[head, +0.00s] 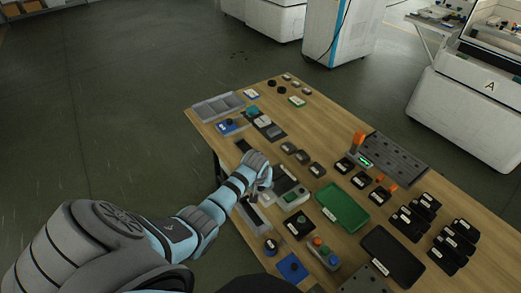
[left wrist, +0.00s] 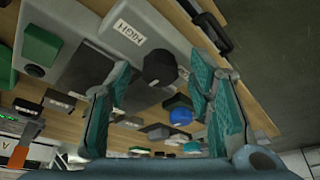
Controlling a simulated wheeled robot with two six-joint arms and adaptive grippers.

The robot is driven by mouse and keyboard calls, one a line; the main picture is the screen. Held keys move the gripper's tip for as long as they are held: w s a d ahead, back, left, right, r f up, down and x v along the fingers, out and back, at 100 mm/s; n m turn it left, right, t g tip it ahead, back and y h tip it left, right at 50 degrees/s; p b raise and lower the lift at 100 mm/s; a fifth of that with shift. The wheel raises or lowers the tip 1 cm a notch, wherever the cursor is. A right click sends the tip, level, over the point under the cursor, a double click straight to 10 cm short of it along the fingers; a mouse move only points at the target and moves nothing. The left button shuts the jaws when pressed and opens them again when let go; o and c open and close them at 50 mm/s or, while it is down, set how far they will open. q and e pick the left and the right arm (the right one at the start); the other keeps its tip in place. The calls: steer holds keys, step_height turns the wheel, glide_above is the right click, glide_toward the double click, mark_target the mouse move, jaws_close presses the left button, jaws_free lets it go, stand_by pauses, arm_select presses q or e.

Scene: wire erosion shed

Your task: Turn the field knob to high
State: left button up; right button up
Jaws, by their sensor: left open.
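A black faceted knob (left wrist: 160,67) stands out from a grey box (left wrist: 150,22) in the left wrist view. A white label reading HIGH (left wrist: 129,32) is on the box beside the knob. My left gripper (left wrist: 161,75) is open, with its teal-padded fingers on either side of the knob. I cannot tell whether the pads touch it. In the head view my left gripper (head: 264,186) is over the grey box (head: 287,187) on the table, and the arm and gripper hide the knob there. My right gripper is not in view.
The wooden table (head: 325,182) is crowded. A green tray (head: 342,207), a dark tray (head: 393,256) and several black blocks lie to the right. An orange-topped post (head: 358,140) stands farther back. A green block (left wrist: 41,46) sits near the grey box. Open floor lies left.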

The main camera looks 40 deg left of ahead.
arm_select(q)
jaws_close()
